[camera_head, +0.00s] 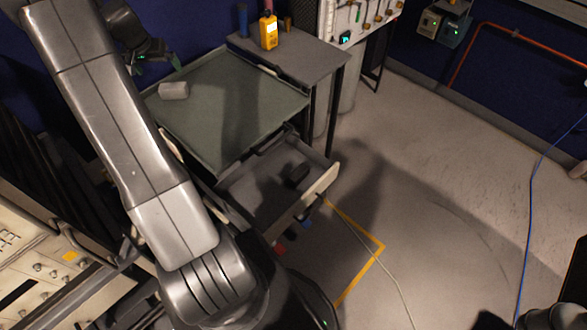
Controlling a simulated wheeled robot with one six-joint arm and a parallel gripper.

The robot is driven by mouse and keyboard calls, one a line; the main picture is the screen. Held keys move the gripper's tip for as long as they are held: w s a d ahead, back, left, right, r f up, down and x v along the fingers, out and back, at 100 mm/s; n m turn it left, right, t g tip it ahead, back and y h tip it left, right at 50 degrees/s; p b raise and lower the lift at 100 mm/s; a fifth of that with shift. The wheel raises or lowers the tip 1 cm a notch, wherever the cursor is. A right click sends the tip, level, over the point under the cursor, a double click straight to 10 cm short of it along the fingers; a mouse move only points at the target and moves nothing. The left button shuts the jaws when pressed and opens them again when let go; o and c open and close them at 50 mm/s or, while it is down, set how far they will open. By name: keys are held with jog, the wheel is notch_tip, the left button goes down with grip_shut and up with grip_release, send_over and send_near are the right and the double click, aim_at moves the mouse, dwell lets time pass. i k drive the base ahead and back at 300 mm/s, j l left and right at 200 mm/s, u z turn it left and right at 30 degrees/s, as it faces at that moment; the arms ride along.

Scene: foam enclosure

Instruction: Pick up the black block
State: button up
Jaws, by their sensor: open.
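A small black block (296,173) lies inside an open drawer (318,192), towards its right side. It is dark against the shadowed drawer floor, so its exact shape is hard to tell. My gripper (155,65) is at the upper left, beyond the raised arm link, with its jaws open and nothing seen between them. It is far from the black block, up and left of the drawer, near the far left corner of the green-topped bench.
A light grey block (174,90) lies on the green bench top (240,105) above the drawer. A yellow device (268,31) and a blue cylinder (243,20) stand on a grey side table (305,57). Open floor lies to the right, with a thin cable (390,270) across it.

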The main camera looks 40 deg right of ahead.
aim_at(295, 178)
jog(key=k+l, duration=0.15)
jog(key=l, duration=0.25)
jog(key=k+l, duration=0.2)
jog(key=l, duration=0.15)
jog(key=k+l, duration=0.15)
jog(key=l, duration=0.25)
